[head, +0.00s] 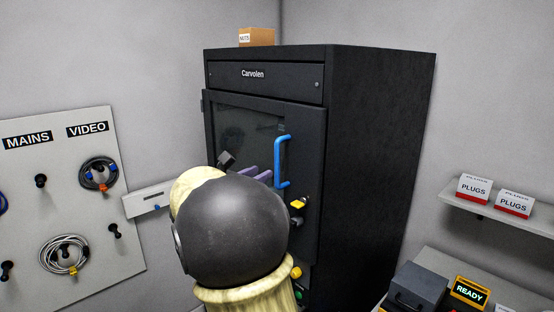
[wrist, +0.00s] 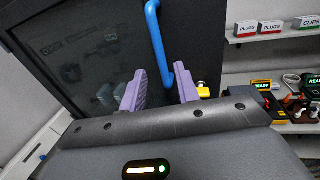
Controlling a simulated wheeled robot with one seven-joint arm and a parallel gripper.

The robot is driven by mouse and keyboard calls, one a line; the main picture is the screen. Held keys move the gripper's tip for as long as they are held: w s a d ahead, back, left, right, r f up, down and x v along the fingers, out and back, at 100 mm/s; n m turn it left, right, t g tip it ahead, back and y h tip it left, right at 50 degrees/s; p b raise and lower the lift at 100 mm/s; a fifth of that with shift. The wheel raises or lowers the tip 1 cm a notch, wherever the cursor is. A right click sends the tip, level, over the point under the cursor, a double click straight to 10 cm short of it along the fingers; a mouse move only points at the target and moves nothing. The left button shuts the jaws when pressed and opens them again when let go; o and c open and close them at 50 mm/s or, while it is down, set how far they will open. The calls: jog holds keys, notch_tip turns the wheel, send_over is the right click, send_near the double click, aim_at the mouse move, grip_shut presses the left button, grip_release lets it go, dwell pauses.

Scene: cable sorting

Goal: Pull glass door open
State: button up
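The glass door (head: 245,135) is the dark front of a black cabinet. In the head view it looks shut, flush with the frame. Its blue handle (head: 279,160) stands upright near the door's right edge. My gripper (head: 258,173) is in front of the door, just left of the handle's lower part in the head view. In the wrist view, the purple fingers of my gripper (wrist: 162,76) are spread apart. The lower part of the blue handle (wrist: 155,35) shows between them, farther ahead. I see no finger touching it. My arm hides the door's lower part in the head view.
The black cabinet (head: 375,150) stands in the corner, with a small box (head: 257,37) on top. A cable board (head: 95,215) hangs at the left. At the right are a shelf with plug boxes (head: 475,188) and a bench with a READY display (head: 469,292).

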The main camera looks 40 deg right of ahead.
aim_at(277, 164)
jog(key=p+x, duration=0.3)
jog(key=x, duration=0.5)
jog(key=shift+w+d+f, duration=0.1)
jog(key=shift+d, duration=0.3)
grip_shut()
